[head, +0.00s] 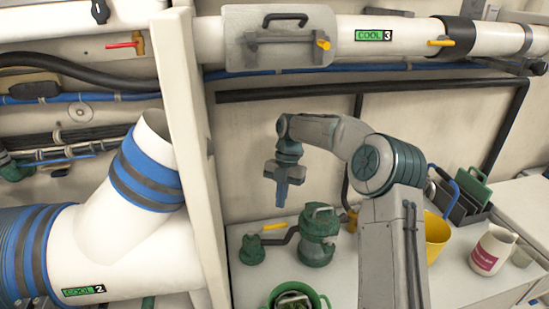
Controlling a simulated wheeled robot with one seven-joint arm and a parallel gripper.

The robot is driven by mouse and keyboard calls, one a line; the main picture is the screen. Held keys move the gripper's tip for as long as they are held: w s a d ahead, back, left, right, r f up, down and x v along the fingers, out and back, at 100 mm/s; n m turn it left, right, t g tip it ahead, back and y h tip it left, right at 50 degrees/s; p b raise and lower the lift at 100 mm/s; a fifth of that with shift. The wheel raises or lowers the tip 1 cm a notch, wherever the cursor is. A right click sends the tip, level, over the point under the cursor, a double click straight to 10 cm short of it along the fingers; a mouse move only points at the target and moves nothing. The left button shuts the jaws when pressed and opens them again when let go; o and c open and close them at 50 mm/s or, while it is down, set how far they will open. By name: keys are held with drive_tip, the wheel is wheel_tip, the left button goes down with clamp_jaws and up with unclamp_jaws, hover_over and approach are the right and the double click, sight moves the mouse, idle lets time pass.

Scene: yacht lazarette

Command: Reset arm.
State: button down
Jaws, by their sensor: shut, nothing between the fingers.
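My gripper (281,193) shows in the head view at the end of my grey arm, pointing down. It is shut and empty. It hangs in the air above the white counter (340,277), apart from everything around it. A green cylindrical device (318,238) with a grey handle stands on the counter, below and to the right of the gripper. My arm bends up and over from the column at the right.
A white post (193,140) and a large white pipe (110,250) stand at the left. A white pipe (410,35) runs overhead. A green bucket (320,300), a yellow bucket (436,237), a white container (492,251) and a green rack (470,190) sit on the counter.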

drive_tip(key=s+d+r+m+t+h, duration=0.1)
drive_tip(key=s+d+r+m+t, duration=0.1)
drive_tip(key=s+r+m, duration=0.35)
drive_tip(key=s+d+r+m+t+h, duration=0.1)
drive_tip(key=s+d+r+m, duration=0.15)
drive_tip(key=s+m, duration=0.65)
drive_tip(key=s+d+m+t, duration=0.1)
drive_tip(key=s+d+m, duration=0.1)
drive_tip(key=s+m, duration=0.6)
drive_tip(key=s+d+f+m+t, duration=0.1)
drive_tip(key=s+d+m+t, duration=0.1)
drive_tip(key=s+m, duration=0.6)
drive_tip(key=shift+s+d, duration=0.35)
drive_tip(key=shift+d, duration=0.5)
drive_tip(key=shift+m, duration=0.25)
